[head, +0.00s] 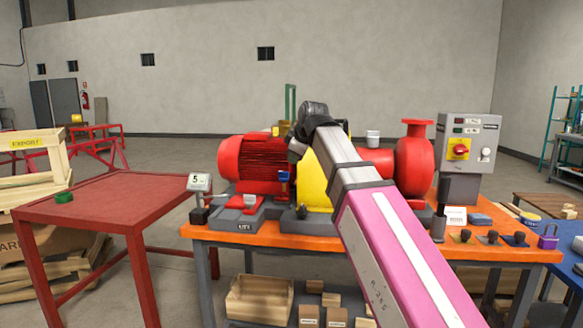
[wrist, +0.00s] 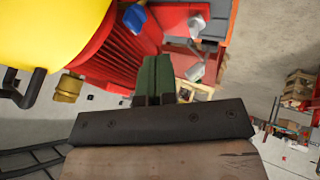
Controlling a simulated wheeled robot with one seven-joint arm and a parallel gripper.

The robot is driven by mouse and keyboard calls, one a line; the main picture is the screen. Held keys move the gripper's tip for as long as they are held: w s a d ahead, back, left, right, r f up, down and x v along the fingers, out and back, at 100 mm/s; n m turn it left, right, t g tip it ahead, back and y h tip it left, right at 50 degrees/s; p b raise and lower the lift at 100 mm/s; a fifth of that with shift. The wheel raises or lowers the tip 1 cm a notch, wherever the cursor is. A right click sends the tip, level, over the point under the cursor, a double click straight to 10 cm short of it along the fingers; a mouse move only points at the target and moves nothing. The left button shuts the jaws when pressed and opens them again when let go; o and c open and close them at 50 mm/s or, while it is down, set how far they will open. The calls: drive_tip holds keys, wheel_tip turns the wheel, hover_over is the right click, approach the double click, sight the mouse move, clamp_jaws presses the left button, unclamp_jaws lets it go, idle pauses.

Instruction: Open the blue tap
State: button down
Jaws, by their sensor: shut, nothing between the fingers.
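A small blue part (head: 284,176), which looks like the blue tap, shows in the head view in front of the red motor, left of the yellow guard. In the wrist view a blue knob (wrist: 134,18) shows against the red motor, above and left of the fingertips. Whether the tap is open or shut cannot be made out. My gripper (wrist: 152,62) shows in the wrist view with its two dark green fingers together and empty, apart from the blue knob. In the head view my arm crosses the bench and its dark wrist hides the fingers.
The red motor (head: 256,158), yellow guard (head: 313,185) and red pump (head: 413,160) stand on the orange bench (head: 290,240). A grey control box (head: 468,142) stands right. A brass fitting (wrist: 68,88) shows left of my fingers. A red table (head: 110,205) stands left.

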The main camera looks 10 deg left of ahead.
sight(285, 178)
drive_tip(key=shift+w+a+f, duration=0.6)
drive_tip(key=shift+w+f, duration=0.65)
drive_tip(key=shift+w, duration=0.15)
drive_tip(key=shift+w+a+f, duration=0.6)
drive_tip(key=shift+w+f, duration=0.7)
drive_tip(key=shift+w, duration=0.1)
drive_tip(key=shift+w+a+f, duration=0.6)
drive_tip(key=shift+w+f, duration=0.65)
drive_tip(key=shift+w, duration=0.15)
drive_tip(key=shift+w+d, duration=0.65)
drive_tip(key=shift+w, duration=0.15)
drive_tip(key=shift+s, duration=0.1)
